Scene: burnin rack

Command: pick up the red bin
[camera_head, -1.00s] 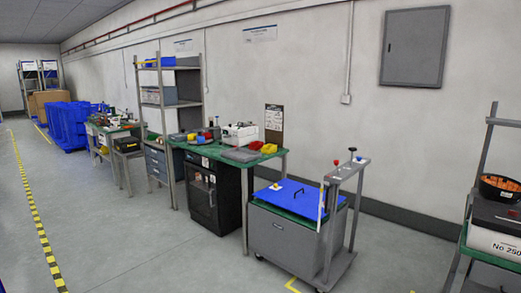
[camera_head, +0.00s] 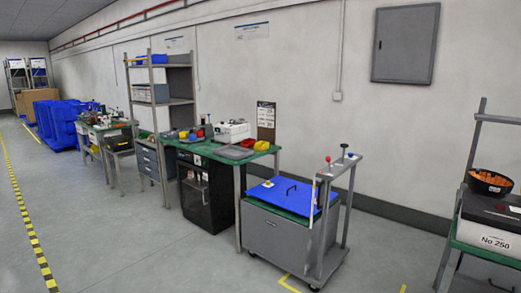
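A small red bin (camera_head: 247,143) sits on the green-topped workbench (camera_head: 222,158) in the middle of the view, beside a yellow bin (camera_head: 261,146). It is small and far off, so its details are hard to tell. Another small red item (camera_head: 201,133) stands further left on the same bench, next to yellow and blue ones; I cannot tell its shape. My gripper is not in view.
A grey cart (camera_head: 282,240) with a blue top (camera_head: 283,193) stands at the bench's right end. A second bench with a black bowl (camera_head: 490,182) is at the right edge. Open floor (camera_head: 130,240) lies in front, with a yellow-black stripe (camera_head: 32,235) at left.

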